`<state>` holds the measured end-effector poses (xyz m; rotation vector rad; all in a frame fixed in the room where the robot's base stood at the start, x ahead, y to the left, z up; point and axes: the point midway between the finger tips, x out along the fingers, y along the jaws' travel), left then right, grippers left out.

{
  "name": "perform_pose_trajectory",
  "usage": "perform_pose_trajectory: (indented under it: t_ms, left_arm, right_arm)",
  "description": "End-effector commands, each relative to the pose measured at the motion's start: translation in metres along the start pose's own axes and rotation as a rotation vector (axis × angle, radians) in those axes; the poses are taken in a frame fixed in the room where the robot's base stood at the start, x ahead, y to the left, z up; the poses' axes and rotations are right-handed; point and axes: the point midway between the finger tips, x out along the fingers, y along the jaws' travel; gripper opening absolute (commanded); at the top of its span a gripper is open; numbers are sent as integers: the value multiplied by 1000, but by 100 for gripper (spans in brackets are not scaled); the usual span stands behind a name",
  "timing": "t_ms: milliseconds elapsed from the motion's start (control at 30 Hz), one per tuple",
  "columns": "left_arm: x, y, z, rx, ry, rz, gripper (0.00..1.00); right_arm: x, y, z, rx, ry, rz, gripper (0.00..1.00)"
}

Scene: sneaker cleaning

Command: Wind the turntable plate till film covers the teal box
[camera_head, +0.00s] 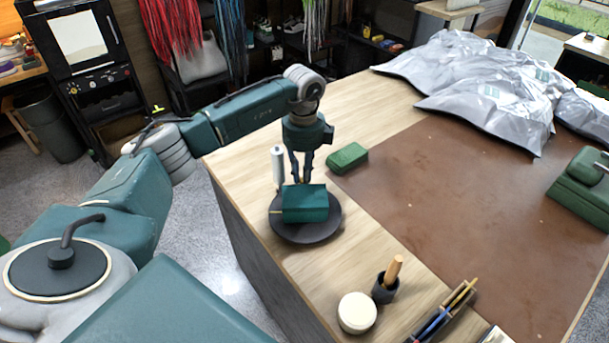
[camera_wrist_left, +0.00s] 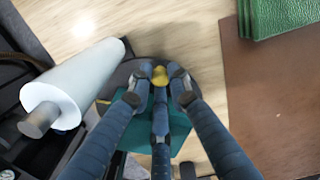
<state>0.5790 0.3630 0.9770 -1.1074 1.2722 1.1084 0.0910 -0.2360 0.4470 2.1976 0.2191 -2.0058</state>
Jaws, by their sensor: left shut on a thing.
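The teal box (camera_head: 305,204) sits on the dark round turntable plate (camera_head: 306,235) near the table's left edge. A white film roll (camera_head: 278,168) stands upright beside the plate and also shows in the left wrist view (camera_wrist_left: 75,84). My left gripper (camera_head: 301,180) points down behind the box. The fingers hide part of the teal box (camera_wrist_left: 178,128) there. I cannot make out film on the box. My right gripper is not in view.
A green block (camera_head: 347,158) lies close behind the plate. A brown mat (camera_head: 450,200) covers much of the table. Silver bags (camera_head: 490,85) lie at the back. A white round jar (camera_head: 357,312), a brush holder (camera_head: 385,288) and a pen tray (camera_head: 440,322) stand in front.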

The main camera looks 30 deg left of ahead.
Motion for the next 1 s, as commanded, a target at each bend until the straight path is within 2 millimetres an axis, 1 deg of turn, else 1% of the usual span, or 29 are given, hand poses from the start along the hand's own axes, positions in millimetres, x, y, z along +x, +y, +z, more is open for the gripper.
perform_pose_trajectory:
  t_ms: [333, 367, 400, 700, 767, 867, 1000]
  left_arm:
    - [-2, -2, 1, -2, -1, -7, 0]
    - [-2, -2, 1, -2, -1, -7, 24]
    - [-2, -2, 1, -2, -1, -6, 26]
    - [-3, -1, 0, -1, -1, -3, 26]
    - [-7, -1, 1, -1, -1, -4, 26]
    - [-21, -2, 1, -1, -2, -7, 26]
    - [-51, -2, 1, -2, -1, -9, 26]
  right_arm:
    - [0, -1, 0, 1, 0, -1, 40]
    - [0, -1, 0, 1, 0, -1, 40]
    - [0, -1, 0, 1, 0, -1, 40]
    - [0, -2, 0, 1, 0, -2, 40]
    - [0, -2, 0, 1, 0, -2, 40]
    - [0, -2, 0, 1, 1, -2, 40]
    - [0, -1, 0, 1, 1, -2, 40]
